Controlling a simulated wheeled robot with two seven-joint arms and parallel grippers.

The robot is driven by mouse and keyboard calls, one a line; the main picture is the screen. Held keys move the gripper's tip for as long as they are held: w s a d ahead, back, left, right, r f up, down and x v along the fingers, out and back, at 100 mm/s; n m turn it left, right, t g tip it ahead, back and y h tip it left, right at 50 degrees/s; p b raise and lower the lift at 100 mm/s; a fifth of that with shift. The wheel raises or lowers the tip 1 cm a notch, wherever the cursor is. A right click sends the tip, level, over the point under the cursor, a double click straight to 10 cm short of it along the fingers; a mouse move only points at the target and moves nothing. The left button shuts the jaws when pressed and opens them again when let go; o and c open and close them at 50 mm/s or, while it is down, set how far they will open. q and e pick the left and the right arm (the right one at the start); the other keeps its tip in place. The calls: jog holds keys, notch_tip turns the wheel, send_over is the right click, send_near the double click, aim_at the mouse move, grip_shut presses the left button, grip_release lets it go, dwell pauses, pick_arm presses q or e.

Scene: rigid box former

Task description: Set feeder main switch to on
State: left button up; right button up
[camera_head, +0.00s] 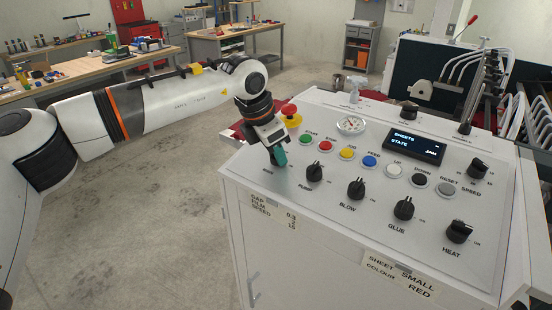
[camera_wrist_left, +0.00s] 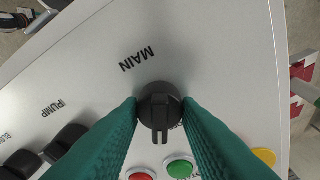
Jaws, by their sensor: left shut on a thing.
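My left gripper (camera_head: 280,158) comes down on the left end of the control panel. Its teal fingers are closed on the black main switch knob (camera_wrist_left: 160,108), one on each side. In the left wrist view the knob's ridge points down the picture, towards the start and stop buttons and away from the MAIN label (camera_wrist_left: 137,58). In the head view the knob is hidden behind the fingers. My right gripper is out of view.
The pump knob (camera_head: 314,173) sits just right of my gripper. The start button (camera_head: 305,140) and red emergency button (camera_head: 289,110) are close behind it. The display (camera_head: 414,143) reads SHEETS and STATE JAM. Open floor lies left of the cabinet.

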pick_arm(q)
jog(key=m, duration=0.3)
jog(key=shift+b, duration=0.4)
jog(key=m, duration=0.2)
jog(key=shift+w+r+m+g, duration=0.1)
jog(key=shift+r+m+g, duration=0.05)
jog(key=shift+m+g, duration=0.2)
jog(key=m, duration=0.2)
jog(key=shift+m+g, duration=0.35)
jog(key=shift+r+m+g+p, duration=0.1)
jog(key=shift+m+g+p, duration=0.3)
jog(key=shift+m, duration=1.7)
jog(key=o, duration=0.9)
jog(key=shift+o, duration=0.2)
jog(key=shift+a, duration=0.1)
